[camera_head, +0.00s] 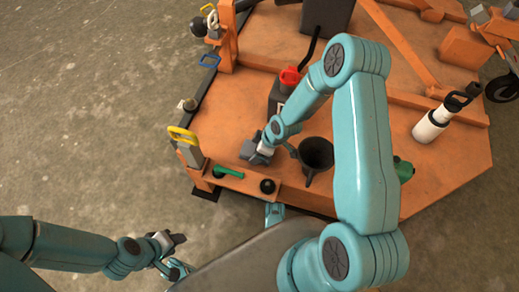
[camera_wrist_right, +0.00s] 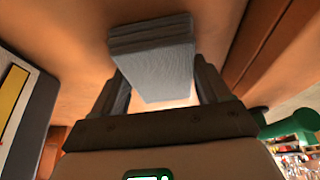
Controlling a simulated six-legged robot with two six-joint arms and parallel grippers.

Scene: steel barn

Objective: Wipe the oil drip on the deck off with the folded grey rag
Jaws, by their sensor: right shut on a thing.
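The folded grey rag (camera_wrist_right: 152,60) is a layered block between the two fingers of my right gripper (camera_wrist_right: 160,88) in the right wrist view. That gripper is shut on it. In the head view my right gripper (camera_head: 254,158) is low over the orange deck (camera_head: 370,115), near its front-left edge; the rag is hard to make out there. Whether the rag touches the deck is unclear. I cannot make out the oil drip in either view. My left gripper (camera_head: 178,254) is off the deck at lower left, over the concrete floor, with its fingers apart and empty.
A dark can with a red cap (camera_head: 289,77) stands behind my right gripper. A black funnel-like vessel (camera_head: 316,154) is to its right.

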